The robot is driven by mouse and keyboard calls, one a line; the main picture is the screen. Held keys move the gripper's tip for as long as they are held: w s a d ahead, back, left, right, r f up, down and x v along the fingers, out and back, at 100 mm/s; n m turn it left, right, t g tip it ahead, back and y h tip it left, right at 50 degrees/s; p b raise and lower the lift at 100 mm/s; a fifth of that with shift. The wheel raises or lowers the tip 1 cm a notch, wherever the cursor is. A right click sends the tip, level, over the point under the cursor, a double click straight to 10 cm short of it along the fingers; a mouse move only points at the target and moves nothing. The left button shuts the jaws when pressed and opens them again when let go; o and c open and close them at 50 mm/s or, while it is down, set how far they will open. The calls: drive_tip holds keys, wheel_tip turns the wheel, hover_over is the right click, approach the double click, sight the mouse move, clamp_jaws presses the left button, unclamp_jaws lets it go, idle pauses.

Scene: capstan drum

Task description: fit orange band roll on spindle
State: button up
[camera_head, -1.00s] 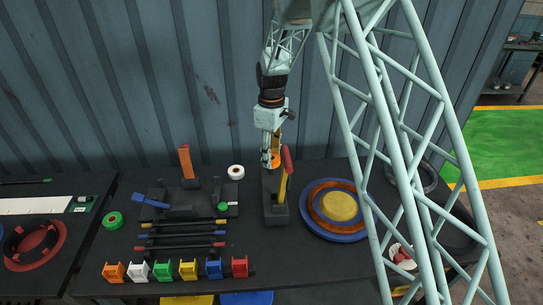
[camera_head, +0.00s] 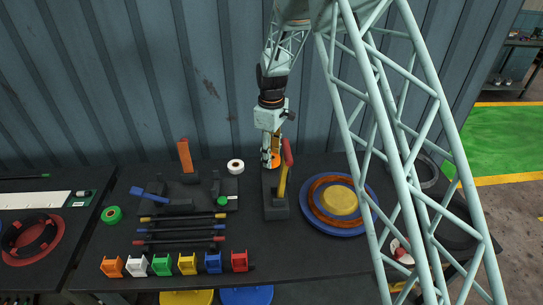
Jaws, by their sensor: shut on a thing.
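The orange band roll (camera_head: 275,160) is at the jaws of my gripper (camera_head: 268,160), which is shut on it, above the back end of a dark block. The roll is partly hidden by the jaws and by a yellow and red lever (camera_head: 285,170). The lever stands on the dark block (camera_head: 276,208). I cannot make out the spindle clearly; it may be hidden behind the lever and gripper. I cannot tell whether the roll touches anything besides the jaws.
A white roll (camera_head: 235,166) and a green roll (camera_head: 112,215) lie to the left. A blue disc with rings (camera_head: 332,224) is close on the right. Several coloured clips (camera_head: 187,263) line the front. The corrugated wall (camera_head: 130,80) is close behind.

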drive_tip(key=shift+f+b, duration=0.55)
drive_tip(key=shift+f, duration=0.65)
idle(0.6)
drive_tip(key=o, duration=0.9)
drive_tip(key=shift+o, duration=0.2)
drive_tip(key=shift+r, duration=0.1)
wheel_tip(320, 180, up, 12)
idle(0.6)
